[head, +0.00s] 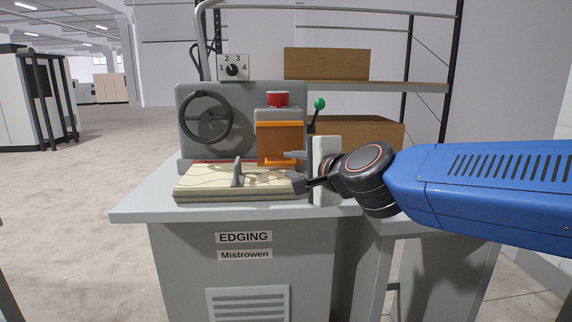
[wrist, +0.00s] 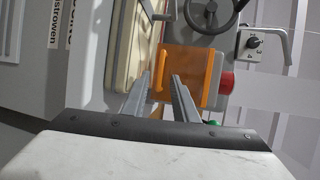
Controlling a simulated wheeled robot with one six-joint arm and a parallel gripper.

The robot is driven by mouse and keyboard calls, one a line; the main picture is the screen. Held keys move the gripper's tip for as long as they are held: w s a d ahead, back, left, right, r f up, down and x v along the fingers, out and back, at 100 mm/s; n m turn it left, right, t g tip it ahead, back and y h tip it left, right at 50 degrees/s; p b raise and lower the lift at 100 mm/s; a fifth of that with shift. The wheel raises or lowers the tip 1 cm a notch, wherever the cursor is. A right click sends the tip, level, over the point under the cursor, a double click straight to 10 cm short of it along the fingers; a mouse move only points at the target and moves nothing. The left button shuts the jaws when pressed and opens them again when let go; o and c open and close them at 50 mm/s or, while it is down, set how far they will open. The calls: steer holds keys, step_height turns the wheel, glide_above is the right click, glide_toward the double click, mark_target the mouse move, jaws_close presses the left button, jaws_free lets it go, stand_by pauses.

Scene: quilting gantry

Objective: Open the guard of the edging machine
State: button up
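The edging machine (head: 215,125) stands on a grey cabinet labelled EDGING. Its orange guard (head: 280,140) is down over the front, below the red button, with an orange bar handle (head: 278,162) along its lower edge. In the wrist view the guard (wrist: 190,75) lies ahead of the fingers, its handle (wrist: 160,68) at the near-left edge. My gripper (head: 291,165) reaches in from the right at the handle's right end. Its fingers are apart, and in the wrist view the gripper (wrist: 161,76) has the handle between the fingertip lines. Contact cannot be told.
A quilted pad (head: 212,182) with a grey upright piece lies just below the guard. A green-knobbed lever (head: 319,105) stands close above my gripper. A handwheel (head: 206,117) and a numbered dial (head: 233,69) are to the left. Boxes on a shelf (head: 327,64) stand behind.

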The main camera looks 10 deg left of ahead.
mark_target(283, 163)
steer(key=shift+x, duration=1.9)
jaws_close()
